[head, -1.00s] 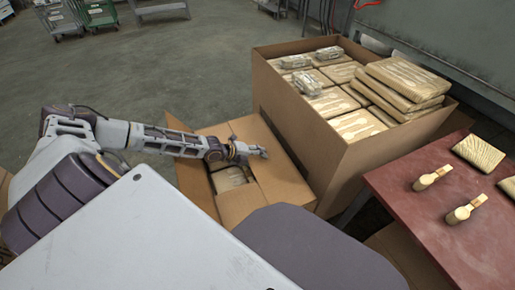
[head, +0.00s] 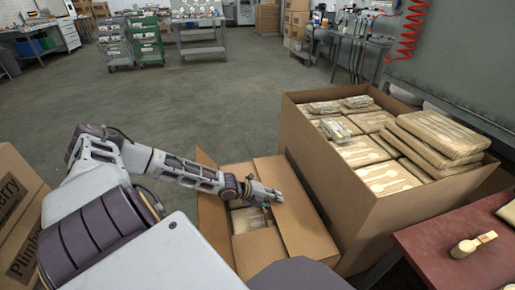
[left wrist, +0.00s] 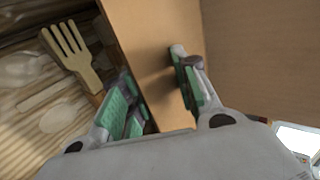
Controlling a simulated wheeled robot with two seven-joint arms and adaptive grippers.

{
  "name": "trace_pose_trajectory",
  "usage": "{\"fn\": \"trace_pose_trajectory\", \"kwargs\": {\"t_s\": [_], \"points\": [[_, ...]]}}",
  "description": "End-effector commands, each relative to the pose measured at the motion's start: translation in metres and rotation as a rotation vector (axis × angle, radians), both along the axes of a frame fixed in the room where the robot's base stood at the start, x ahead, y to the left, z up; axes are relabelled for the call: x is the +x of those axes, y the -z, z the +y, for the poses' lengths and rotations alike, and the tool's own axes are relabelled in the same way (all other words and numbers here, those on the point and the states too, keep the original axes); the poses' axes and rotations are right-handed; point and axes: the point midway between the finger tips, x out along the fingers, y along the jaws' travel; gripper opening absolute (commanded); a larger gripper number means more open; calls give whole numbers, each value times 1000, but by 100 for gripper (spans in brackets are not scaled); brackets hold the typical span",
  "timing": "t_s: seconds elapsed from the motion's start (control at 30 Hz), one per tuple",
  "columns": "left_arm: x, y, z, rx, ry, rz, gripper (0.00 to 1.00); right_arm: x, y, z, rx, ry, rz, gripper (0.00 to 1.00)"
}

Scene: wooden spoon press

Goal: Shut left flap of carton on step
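The open cardboard carton (head: 258,250) sits low in front of me, with wooden cutlery packs inside. Its left flap (head: 212,214) stands up and leans outward. A right-hand flap (head: 304,222) lies folded inward over part of the opening. My left gripper (head: 268,194) is above the opening, at the inner edge of that right-hand flap. In the left wrist view its green-padded fingers (left wrist: 155,92) are apart, with a flap edge (left wrist: 135,60) running between them; contact is unclear. A wooden fork (left wrist: 72,55) and spoons show beside it. My right gripper is not in view.
A tall carton (head: 345,205) full of cutlery packs stands close to the right. A red table (head: 465,245) with a wooden scoop (head: 472,245) is at the lower right. A printed carton (head: 20,225) stands at the left edge. Open floor (head: 190,100) lies beyond.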

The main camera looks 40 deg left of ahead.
Motion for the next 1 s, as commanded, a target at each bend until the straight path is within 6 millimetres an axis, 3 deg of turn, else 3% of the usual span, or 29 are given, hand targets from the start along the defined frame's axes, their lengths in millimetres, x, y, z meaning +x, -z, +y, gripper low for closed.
{"fn": "trace_pose_trajectory", "kwargs": {"t_s": [1.0], "points": [[-18,-18,12,-1,-2,-4,30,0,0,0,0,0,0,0]]}}
